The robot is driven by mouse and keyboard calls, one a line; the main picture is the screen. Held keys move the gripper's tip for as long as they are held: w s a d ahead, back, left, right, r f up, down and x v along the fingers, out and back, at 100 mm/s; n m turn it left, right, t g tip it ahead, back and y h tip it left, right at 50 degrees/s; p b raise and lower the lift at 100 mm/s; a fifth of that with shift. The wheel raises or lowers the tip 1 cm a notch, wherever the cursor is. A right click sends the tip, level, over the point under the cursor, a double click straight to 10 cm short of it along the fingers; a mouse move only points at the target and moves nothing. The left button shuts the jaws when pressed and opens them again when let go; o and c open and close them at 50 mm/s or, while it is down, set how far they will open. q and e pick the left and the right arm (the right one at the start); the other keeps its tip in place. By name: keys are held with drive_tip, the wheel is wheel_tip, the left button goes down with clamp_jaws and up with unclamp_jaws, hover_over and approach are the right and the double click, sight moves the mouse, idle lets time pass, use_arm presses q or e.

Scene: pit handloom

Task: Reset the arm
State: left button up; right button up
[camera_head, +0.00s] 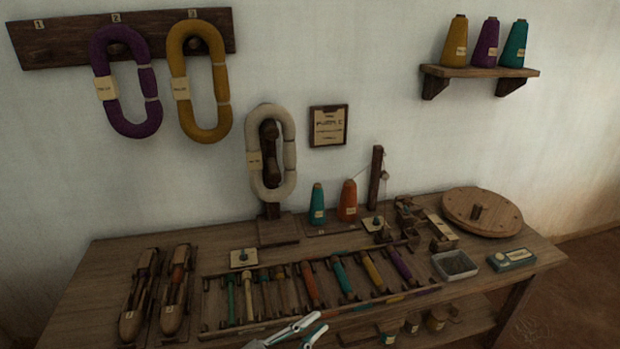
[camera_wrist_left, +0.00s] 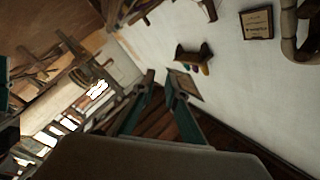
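My left gripper (camera_head: 317,323) shows at the bottom edge of the head view, in front of the bobbin rack. Its two pale, teal-marked fingers stand apart with nothing between them. The left wrist view also shows its fingers (camera_wrist_left: 160,82) apart, with a gap and no object held. The rest of the left arm is mostly out of the frame. My right gripper is in neither view.
The wooden bench (camera_head: 110,262) carries a rack (camera_head: 212,298) of several coloured bobbins, two shuttles (camera_head: 174,292), a skein stand (camera_head: 278,229), a metal tray (camera_head: 438,262) and a round wooden disc (camera_head: 482,196). Skeins (camera_head: 96,62) and a cone shelf (camera_head: 480,72) are on the wall.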

use_arm(q)
drive_tip(key=s+a+f+n+y+p, duration=0.1)
drive_tip(key=s+a+f+n+y, duration=0.5)
drive_tip(key=a, duration=0.4)
drive_tip(key=s+a+f+n+g+y, duration=0.1)
drive_tip(key=s+a+f+n+y, duration=0.5)
drive_tip(key=s+a+f+n, duration=0.2)
drive_tip(key=s+a+f, duration=0.2)
drive_tip(key=s, duration=0.1)
drive_tip(key=shift+a+f+n+g+p, duration=0.25)
drive_tip(key=shift+a+n+g+p, duration=0.05)
drive_tip(key=shift+p, duration=0.05)
drive_tip(key=shift+s, duration=0.1)
